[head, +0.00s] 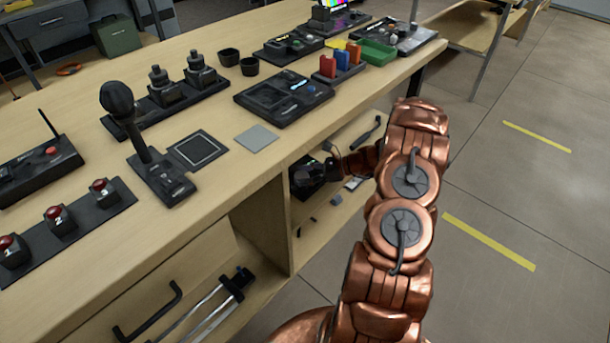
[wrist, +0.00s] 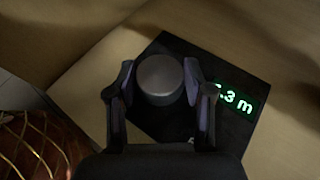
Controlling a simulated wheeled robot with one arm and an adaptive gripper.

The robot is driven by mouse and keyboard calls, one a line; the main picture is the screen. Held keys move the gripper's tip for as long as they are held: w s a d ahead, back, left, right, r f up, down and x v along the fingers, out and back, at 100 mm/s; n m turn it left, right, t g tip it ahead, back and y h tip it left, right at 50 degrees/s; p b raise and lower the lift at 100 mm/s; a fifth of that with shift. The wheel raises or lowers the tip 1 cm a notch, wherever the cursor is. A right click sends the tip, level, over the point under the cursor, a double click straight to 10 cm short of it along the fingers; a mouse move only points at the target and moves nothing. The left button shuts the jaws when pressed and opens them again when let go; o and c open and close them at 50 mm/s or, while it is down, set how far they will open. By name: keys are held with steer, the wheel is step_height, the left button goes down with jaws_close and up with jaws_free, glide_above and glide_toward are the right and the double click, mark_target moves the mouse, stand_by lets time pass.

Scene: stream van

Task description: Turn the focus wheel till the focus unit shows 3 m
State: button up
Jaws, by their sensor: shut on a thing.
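In the wrist view, the focus wheel (wrist: 160,78) is a grey round knob on the dark focus unit (wrist: 178,46). My gripper (wrist: 160,88) has one finger on each side of the wheel and is shut on it.
The wooden table (head: 215,222) stands above the shelf, with its side panel (head: 262,225) left of the unit. Small dark items (head: 308,222) lie on the shelf near the unit. The floor at right is clear.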

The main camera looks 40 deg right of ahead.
steer(key=shift+w, duration=0.1)
steer(key=shift+n+y+p, duration=0.3)
steer(key=shift+p, duration=0.05)
steer(key=o, duration=1.1)
steer(key=shift+o, duration=0.2)
steer(key=v, duration=1.2)
steer(key=shift+r+g, duration=0.15)
steer(key=shift+g, duration=0.15)
